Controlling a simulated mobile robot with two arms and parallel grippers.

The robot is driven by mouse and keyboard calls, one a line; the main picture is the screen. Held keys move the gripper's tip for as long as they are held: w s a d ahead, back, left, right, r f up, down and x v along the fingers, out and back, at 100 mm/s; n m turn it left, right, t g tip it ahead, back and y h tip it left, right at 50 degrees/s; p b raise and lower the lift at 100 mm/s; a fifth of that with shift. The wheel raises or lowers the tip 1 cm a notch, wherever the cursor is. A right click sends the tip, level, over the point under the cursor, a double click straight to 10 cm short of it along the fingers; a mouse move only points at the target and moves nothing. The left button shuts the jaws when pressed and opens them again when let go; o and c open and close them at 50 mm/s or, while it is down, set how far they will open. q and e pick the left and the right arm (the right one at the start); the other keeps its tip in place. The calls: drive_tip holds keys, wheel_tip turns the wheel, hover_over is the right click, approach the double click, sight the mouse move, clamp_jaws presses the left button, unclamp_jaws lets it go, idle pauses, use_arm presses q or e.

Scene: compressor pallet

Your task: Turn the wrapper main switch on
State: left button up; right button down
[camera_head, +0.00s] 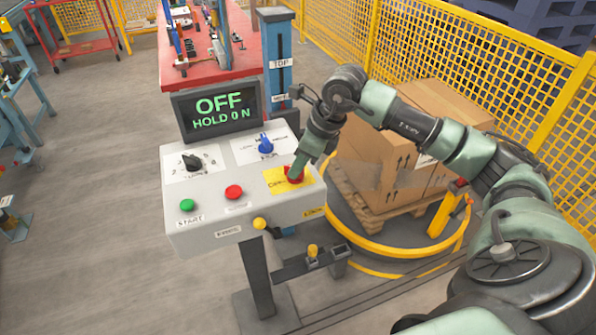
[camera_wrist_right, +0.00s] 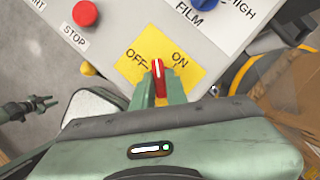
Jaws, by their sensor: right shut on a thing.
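The wrapper's main switch has a red handle (camera_wrist_right: 158,75) with a white mark, on a yellow plate (camera_wrist_right: 150,45) lettered OFF and ON. In the right wrist view the handle points up the picture, between the two words. My right gripper (camera_head: 296,172) comes down onto the switch at the console's right side. It is shut on the red handle, with one finger on each side. The display (camera_head: 217,109) on the console (camera_head: 210,210) reads OFF and HOLD 0 N. My left gripper does not show in the head view.
The console also carries a green button (camera_head: 187,205), a red button (camera_head: 233,191), a black knob (camera_head: 192,162) and a blue knob (camera_head: 265,145). Cartons (camera_head: 385,150) stand on a pallet on the turntable (camera_head: 395,250) at right. A yellow fence (camera_head: 480,70) stands behind.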

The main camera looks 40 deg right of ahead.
drive_tip(key=m+h+b, duration=0.1)
drive_tip(key=m, duration=0.1)
drive_tip(key=m+t+h+b, duration=0.1)
drive_tip(key=m+b, duration=0.1)
drive_tip(key=m, duration=0.1)
drive_tip(key=shift+a+m, duration=0.2)
drive_tip(key=shift+m, duration=0.1)
drive_tip(key=shift+r+m+h+b, duration=0.1)
drive_tip(key=shift+m+h+b, duration=0.85)
drive_tip(key=shift+m, duration=1.25)
drive_tip(key=c, duration=1.4)
unclamp_jaws()
drive_tip(key=shift+c, duration=0.2)
drive_tip(key=shift+r, duration=0.1)
drive_tip(key=v, duration=0.7)
drive_tip(key=shift+r+b, duration=0.3)
drive_tip(key=shift+b, duration=0.1)
